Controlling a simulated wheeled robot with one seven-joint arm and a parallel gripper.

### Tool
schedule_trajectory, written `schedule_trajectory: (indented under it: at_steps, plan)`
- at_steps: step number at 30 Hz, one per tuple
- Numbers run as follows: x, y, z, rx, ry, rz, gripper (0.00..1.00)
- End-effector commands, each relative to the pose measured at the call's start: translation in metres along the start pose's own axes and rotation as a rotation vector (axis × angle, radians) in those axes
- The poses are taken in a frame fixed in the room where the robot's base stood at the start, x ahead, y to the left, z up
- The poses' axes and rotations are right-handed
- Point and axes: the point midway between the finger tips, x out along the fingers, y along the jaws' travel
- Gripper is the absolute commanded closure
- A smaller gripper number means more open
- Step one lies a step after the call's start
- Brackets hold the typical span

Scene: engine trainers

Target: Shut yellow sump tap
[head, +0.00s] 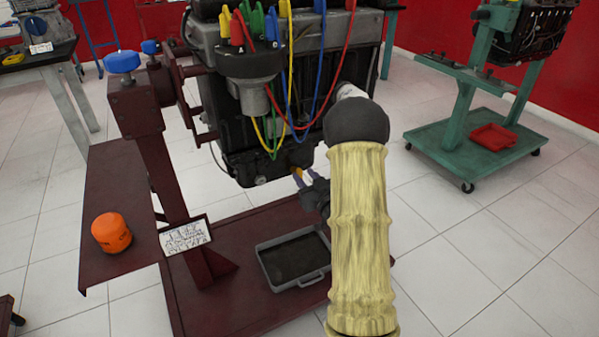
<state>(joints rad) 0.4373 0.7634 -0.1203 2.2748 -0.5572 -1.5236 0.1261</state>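The engine (235,130) hangs on a dark red stand. A small yellow piece (298,171), which looks like the sump tap, shows low on the engine's right side. My gripper (299,178) is right at it, with its fingertips beside or around the yellow piece. The fingers are small in view and partly hidden by my own arm, so I cannot tell whether they are open or closed on it. The tap's lever position cannot be made out.
A grey drain tray (263,268) lies on the stand's base below the engine. An orange oil filter (111,232) stands on the side shelf. Coloured wires (283,110) hang down the engine's front. A green trainer stand (463,130) is at right; floor between is clear.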

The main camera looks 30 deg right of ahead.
Motion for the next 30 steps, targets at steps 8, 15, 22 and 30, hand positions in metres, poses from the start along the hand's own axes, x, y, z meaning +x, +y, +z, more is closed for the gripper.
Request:
schedule_trajectory:
  at_steps: [8, 15, 22, 30]
  plan:
    - [0.036, -0.001, 0.0, 0.001, 0.001, -0.001, 0.67]
    - [0.039, 0.001, 0.0, 0.001, 0.0, 0.001, 0.67]
    - [0.039, -0.001, 0.0, 0.001, 0.0, 0.0, 0.97]
    - [0.039, -0.001, 0.0, 0.005, 0.001, -0.002, 1.0]
